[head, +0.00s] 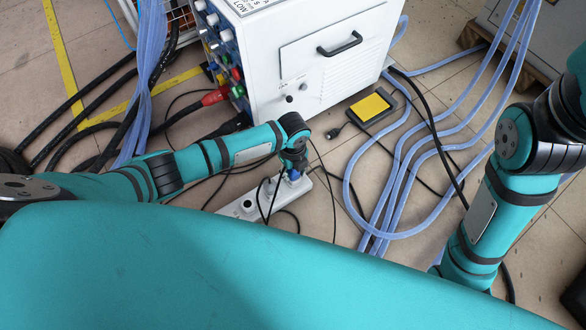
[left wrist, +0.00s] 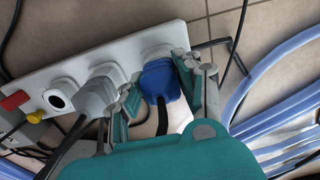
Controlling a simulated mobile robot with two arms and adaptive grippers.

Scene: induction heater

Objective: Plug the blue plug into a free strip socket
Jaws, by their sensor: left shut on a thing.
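The white power strip (left wrist: 125,48) lies on the floor; part of it also shows in the head view (head: 232,207), below my left forearm. In the left wrist view, the blue plug (left wrist: 161,84) is at the socket at the strip's right end, its black cable trailing toward the camera. I cannot tell whether it is fully seated. My left gripper (left wrist: 163,78) has its fingers on either side of the blue plug and is shut on it; in the head view the gripper (head: 293,172) points down at the strip. My right gripper is out of view.
A grey plug (left wrist: 98,97) sits in the strip beside the blue plug, with an open round socket (left wrist: 57,101) farther left. A white heater cabinet (head: 330,62) stands behind. Blue hoses (head: 395,190) loop at right, near a yellow pedal (head: 369,107).

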